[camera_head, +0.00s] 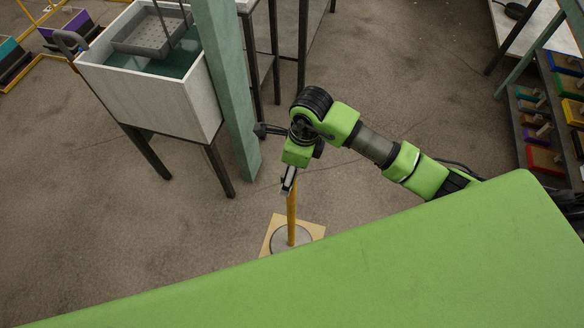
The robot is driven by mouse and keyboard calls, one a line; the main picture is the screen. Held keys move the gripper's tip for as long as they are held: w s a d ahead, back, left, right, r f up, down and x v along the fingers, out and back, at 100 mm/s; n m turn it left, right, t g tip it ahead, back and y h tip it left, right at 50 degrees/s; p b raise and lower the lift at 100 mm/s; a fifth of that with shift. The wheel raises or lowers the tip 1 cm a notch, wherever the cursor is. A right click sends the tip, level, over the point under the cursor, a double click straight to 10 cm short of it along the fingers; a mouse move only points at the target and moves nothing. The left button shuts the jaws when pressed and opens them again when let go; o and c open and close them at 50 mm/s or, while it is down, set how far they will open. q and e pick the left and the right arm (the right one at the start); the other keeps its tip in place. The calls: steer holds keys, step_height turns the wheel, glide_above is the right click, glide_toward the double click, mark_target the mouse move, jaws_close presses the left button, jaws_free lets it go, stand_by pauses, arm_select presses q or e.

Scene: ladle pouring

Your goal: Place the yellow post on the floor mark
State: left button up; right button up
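The yellow post (291,216) stands about upright on a round grey base (281,239). The base rests over a tan square floor mark (313,231), whose corners show around it. My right gripper (289,184) comes in from the right on a green arm and points down at the top of the post. Its fingers look narrow and closed around the post's upper end, which they partly hide. My green body hides the front edge of the mark and part of the base. My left gripper is not in view.
A white basin (150,96) of green liquid with a grey basket stands on dark legs at upper left. A pale green pillar (229,90) stands beside it. A rack of coloured bins (547,160) is at the right. The brown floor around the mark is clear.

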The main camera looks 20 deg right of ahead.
step_height(320, 180, up, 12)
steer(key=s+d+b, duration=0.1)
steer(key=shift+d+b, duration=0.25)
steer(key=shift+b, duration=0.05)
